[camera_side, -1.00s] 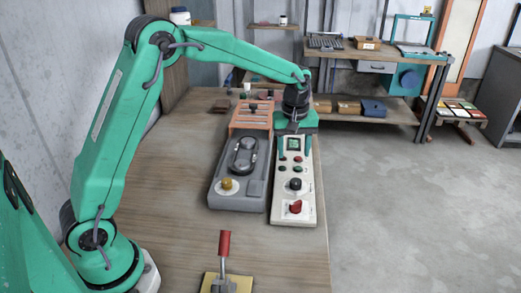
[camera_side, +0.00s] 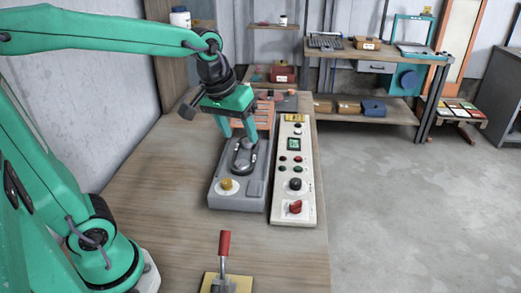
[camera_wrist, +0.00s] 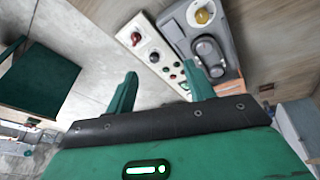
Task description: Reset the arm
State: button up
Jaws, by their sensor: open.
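My green arm reaches in from the left in the side view. My gripper (camera_side: 237,136) points down above the grey device with the yellow knob, with its two fingers apart and nothing between them. In the wrist view my gripper (camera_wrist: 160,88) also shows two spread green fingers with an empty gap. I cannot tell the exact height of the fingertips over the grey device.
A grey device (camera_side: 228,198) and a white control panel (camera_side: 294,210) with a red knob stand side by side on the wooden table (camera_side: 150,190). A red-handled lever (camera_side: 225,245) stands at the front. The table's left part is clear.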

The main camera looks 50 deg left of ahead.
jog(key=s+f+m+t, duration=0.1)
jog(key=s+m, duration=0.3)
jog(key=s, duration=0.7)
jog(key=shift+f+t, duration=0.2)
jog(key=shift+t, duration=0.3)
